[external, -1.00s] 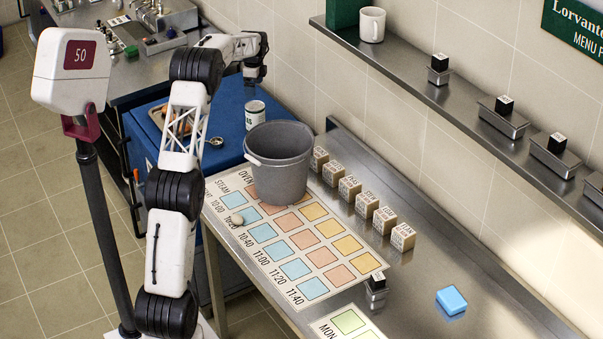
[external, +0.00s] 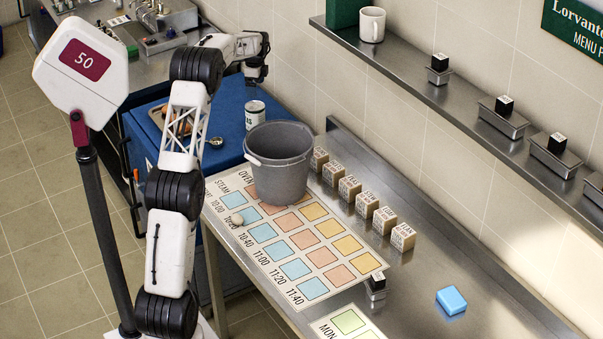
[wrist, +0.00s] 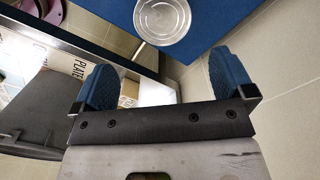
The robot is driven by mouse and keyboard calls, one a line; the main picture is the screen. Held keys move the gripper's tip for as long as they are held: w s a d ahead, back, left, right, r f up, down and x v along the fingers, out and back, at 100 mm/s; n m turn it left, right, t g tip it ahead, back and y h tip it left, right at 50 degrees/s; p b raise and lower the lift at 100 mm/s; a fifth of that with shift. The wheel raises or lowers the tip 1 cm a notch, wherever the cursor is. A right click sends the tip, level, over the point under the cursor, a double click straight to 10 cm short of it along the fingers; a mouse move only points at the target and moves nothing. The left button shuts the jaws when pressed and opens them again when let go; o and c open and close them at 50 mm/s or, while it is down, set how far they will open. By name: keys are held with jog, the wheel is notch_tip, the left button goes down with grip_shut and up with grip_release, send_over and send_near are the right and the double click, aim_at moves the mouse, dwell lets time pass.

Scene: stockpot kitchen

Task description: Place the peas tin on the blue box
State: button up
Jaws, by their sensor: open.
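The peas tin (external: 254,114) is a white can with dark lettering, standing upright at the right edge of the large blue box's top (external: 233,93). In the wrist view its round metal top (wrist: 162,18) shows over the blue surface, beyond my fingertips. My gripper (external: 256,80) is in the air above the tin, apart from it. In the wrist view my gripper (wrist: 160,75) has its two blue fingers spread, with nothing between them. A small light-blue block (external: 451,300) lies on the steel counter.
A grey pot (external: 279,165) stands on the counter chart close to the tin. Several labelled cubes (external: 361,205) line the counter's back. A wall shelf (external: 410,75) carries a mug (external: 371,25). A tray (external: 170,120) lies on the blue box. The counter around the light-blue block is clear.

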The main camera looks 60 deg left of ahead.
jog(key=s+d+r+n, duration=0.1)
jog(key=d+r, duration=0.4)
jog(key=d, duration=0.6)
jog(key=s+d+r+n, duration=0.1)
jog(key=d+r, duration=0.4)
jog(key=d, duration=0.7)
jog(key=s+d+r+n, duration=0.1)
jog(key=d+r, duration=0.4)
jog(key=d, duration=0.6)
jog(key=s+d+r+n+t, duration=0.1)
jog(key=s+d+r, duration=0.1)
jog(key=s+d, duration=0.6)
jog(key=s+d+r+n+t, duration=0.1)
jog(key=s+d, duration=0.2)
jog(key=d, duration=0.9)
jog(key=s+d+f+n, duration=0.2)
jog(key=s+d+f, duration=0.2)
jog(key=s+d, duration=0.6)
jog(key=s+d+f+n, duration=0.1)
jog(key=s+d+f, duration=0.3)
jog(key=s+d, duration=0.5)
jog(key=s, duration=0.9)
jog(key=shift+d+n+t, duration=0.3)
jog(key=shift+d+n, duration=0.05)
jog(key=shift+n, duration=0.05)
